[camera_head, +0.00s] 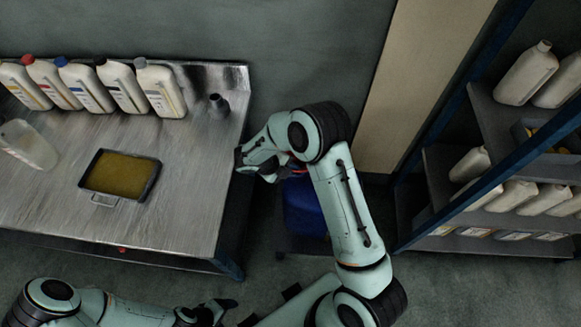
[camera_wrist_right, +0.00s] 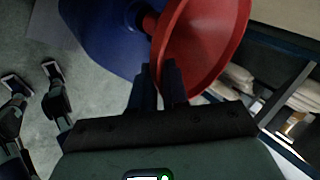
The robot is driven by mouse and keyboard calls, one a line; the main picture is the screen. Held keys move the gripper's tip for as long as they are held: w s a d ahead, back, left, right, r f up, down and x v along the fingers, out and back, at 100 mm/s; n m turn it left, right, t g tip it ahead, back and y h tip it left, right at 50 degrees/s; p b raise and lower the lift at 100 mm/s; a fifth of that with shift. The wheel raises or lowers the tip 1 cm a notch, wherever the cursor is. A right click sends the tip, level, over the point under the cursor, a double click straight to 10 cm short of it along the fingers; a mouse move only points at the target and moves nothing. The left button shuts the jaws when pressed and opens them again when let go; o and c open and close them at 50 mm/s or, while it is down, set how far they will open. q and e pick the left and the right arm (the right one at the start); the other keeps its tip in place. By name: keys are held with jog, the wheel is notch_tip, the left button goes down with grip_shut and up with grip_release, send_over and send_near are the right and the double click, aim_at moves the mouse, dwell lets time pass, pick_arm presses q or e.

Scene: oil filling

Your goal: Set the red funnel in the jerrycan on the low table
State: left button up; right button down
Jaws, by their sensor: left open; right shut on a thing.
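The red funnel (camera_wrist_right: 207,42) fills the upper middle of the right wrist view, its wide mouth to the right. My right gripper (camera_wrist_right: 159,78) is shut on the funnel's rim. The blue jerrycan (camera_head: 304,210) stands on the low table (camera_head: 292,242), partly hidden by my right arm; it also shows in the right wrist view (camera_wrist_right: 98,32). The funnel's narrow end is close against the jerrycan; I cannot tell whether it is in the opening. In the head view only a red sliver of the funnel (camera_head: 297,170) shows. My left gripper (camera_head: 222,308) is open and empty at the bottom.
A metal workbench (camera_head: 190,185) on the left holds several white bottles (camera_head: 160,92), a tray of yellow oil (camera_head: 120,175) and a small dark spouted vessel (camera_head: 219,104). A shelf rack with pale canisters (camera_head: 525,73) stands on the right. The floor before the low table is clear.

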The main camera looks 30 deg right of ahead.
jog(key=shift+w, duration=0.15)
jog(key=shift+a+f, duration=0.1)
jog(key=shift+f, duration=0.1)
dwell(0.6)
jog(key=shift+f, duration=0.3)
jog(key=shift+f, duration=0.55)
jog(key=shift+f, duration=0.2)
dwell(0.3)
jog(key=shift+f, duration=0.5)
jog(key=shift+f, duration=0.1)
jog(key=c, duration=1.1)
grip_release()
